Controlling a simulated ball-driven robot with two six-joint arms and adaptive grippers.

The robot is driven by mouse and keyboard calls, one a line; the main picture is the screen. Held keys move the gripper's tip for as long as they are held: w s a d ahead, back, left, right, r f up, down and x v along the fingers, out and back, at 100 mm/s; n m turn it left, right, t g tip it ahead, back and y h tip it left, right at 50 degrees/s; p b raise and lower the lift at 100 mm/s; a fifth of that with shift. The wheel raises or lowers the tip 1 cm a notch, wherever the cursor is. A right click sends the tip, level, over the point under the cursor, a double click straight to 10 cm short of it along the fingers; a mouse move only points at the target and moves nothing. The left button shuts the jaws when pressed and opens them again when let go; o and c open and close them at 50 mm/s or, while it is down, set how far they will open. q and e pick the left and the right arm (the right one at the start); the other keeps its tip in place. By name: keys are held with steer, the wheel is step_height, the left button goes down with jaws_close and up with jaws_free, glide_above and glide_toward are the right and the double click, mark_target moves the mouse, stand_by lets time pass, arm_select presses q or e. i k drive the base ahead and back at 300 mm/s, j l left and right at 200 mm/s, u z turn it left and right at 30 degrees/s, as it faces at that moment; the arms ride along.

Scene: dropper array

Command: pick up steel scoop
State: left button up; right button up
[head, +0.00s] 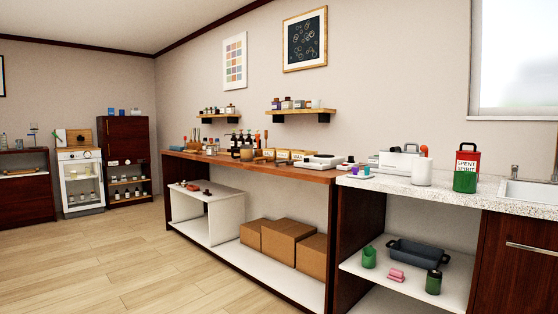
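I cannot make out a steel scoop in the head view; things on the surfaces are small and partly overlap. The long wooden worktop (318,174) carries dark bottles (246,146), small bowls and jars, and a white flat device (318,162). Neither of my grippers is in view.
A speckled counter (440,191) at right holds a red and green can (466,168), a white canister (421,172) and a sink (530,192). Below are a dark tray (416,254) and cardboard boxes (288,241). A white oven (82,182) stands far left. The wooden floor (110,268) is clear.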

mark_target(277, 162)
steer(key=i, duration=0.6)
steer(key=i+l+u, duration=0.1)
steer(key=i, duration=0.5)
steer(key=i+l, duration=0.15)
steer(key=i, duration=0.45)
